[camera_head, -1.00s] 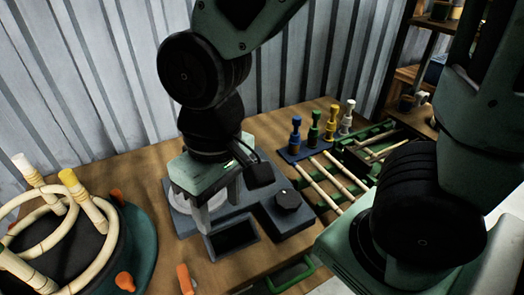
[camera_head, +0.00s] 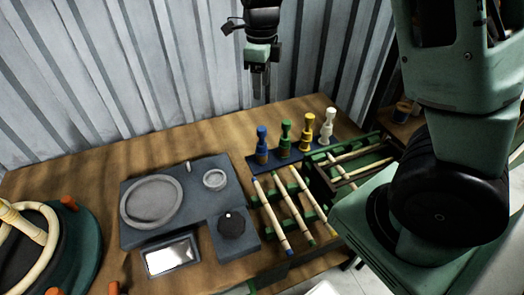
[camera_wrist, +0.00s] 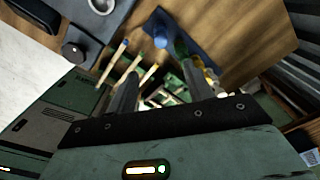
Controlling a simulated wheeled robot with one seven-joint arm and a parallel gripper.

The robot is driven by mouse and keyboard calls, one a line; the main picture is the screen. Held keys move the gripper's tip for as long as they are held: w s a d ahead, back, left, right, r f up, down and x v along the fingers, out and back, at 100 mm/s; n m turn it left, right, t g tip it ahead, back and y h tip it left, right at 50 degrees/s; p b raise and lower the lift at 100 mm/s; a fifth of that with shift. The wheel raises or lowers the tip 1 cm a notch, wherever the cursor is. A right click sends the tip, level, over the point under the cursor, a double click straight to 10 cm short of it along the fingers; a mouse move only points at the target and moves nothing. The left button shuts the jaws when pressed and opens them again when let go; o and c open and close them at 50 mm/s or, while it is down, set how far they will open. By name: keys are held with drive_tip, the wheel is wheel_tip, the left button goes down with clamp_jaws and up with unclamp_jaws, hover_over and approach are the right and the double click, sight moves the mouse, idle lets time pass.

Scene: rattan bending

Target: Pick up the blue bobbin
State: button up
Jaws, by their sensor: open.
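The blue bobbin (camera_head: 262,145) stands upright at the left end of a row on a dark blue rack (camera_head: 255,166). It also shows from above in the wrist view (camera_wrist: 160,41), beyond the fingertips and roughly between their lines. My gripper (camera_head: 259,94) hangs pointing down, higher in the picture than the bobbin and apart from it. Its two fingers (camera_wrist: 160,76) are spread with nothing between them in the wrist view.
A green bobbin (camera_head: 284,138), a yellow bobbin (camera_head: 307,132) and a white bobbin (camera_head: 327,126) stand close to the right. Rattan sticks (camera_head: 292,200) lie on a green rack in front. A grey device (camera_head: 195,205) with a knob is at left. A corrugated wall is behind.

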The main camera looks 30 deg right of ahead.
approach(262, 128)
drive_tip(key=f, duration=0.2)
drive_tip(key=f+p, duration=0.1)
drive_tip(key=f, duration=0.2)
drive_tip(key=shift+s+a+f, duration=0.1)
drive_tip(key=shift+a+f, duration=0.1)
drive_tip(key=shift+d+f+p, duration=0.15)
drive_tip(key=shift+f+p, duration=0.5)
drive_tip(key=shift+f, duration=1.9)
clamp_jaws()
